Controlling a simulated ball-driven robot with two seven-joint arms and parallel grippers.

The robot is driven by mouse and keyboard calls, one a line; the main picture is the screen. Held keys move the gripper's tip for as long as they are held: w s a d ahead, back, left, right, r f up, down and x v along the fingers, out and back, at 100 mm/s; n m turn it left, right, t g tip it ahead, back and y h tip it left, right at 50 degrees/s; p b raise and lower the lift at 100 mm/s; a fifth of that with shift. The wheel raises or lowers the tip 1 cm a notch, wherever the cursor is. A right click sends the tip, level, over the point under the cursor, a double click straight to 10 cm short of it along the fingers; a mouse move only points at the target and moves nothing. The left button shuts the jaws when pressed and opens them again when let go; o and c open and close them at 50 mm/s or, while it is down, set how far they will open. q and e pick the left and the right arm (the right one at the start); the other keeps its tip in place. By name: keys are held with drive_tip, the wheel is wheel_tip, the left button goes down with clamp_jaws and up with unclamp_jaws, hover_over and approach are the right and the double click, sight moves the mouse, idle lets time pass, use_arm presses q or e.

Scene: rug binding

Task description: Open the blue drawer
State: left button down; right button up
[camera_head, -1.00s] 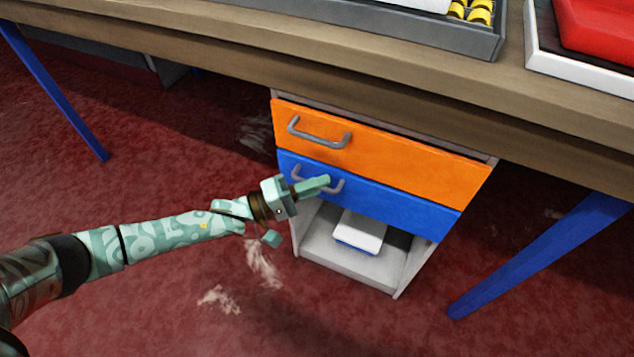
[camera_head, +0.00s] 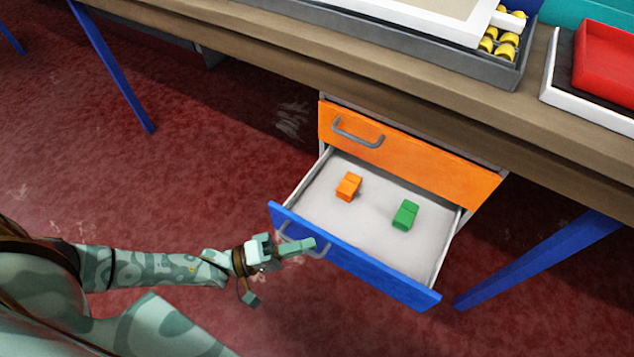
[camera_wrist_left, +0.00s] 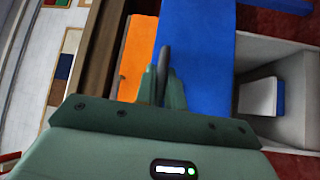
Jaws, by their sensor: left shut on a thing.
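The blue drawer (camera_head: 380,281) is pulled well out below the orange drawer. Its open inside shows in the head view, with an orange block (camera_head: 348,186) and a green block (camera_head: 405,215) on its pale floor. My left gripper (camera_head: 308,246) is shut on the drawer's grey handle, at the left part of the blue front. In the left wrist view the fingers (camera_wrist_left: 160,85) close around the grey handle (camera_wrist_left: 165,62), beside the blue front (camera_wrist_left: 205,60). The fingers partly hide the handle. My right gripper is not in view.
The orange drawer (camera_head: 430,161) is closed, with its own grey handle (camera_head: 357,134). A wooden tabletop (camera_head: 300,50) above carries a grey tray and a red tray (camera_head: 605,65). A blue table leg (camera_head: 540,262) stands at the right. Red carpet is clear at the left.

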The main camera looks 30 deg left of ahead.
use_arm(q)
drive_tip(key=s+p, duration=0.1)
drive_tip(key=s, duration=0.7)
drive_tip(key=shift+s+a, duration=0.2)
drive_tip(key=shift+s, duration=0.05)
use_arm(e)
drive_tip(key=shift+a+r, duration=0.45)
use_arm(q)
drive_tip(key=shift+f, duration=0.1)
drive_tip(key=c, duration=1.5)
unclamp_jaws()
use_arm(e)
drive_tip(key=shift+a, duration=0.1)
use_arm(q)
drive_tip(key=v, duration=1.6)
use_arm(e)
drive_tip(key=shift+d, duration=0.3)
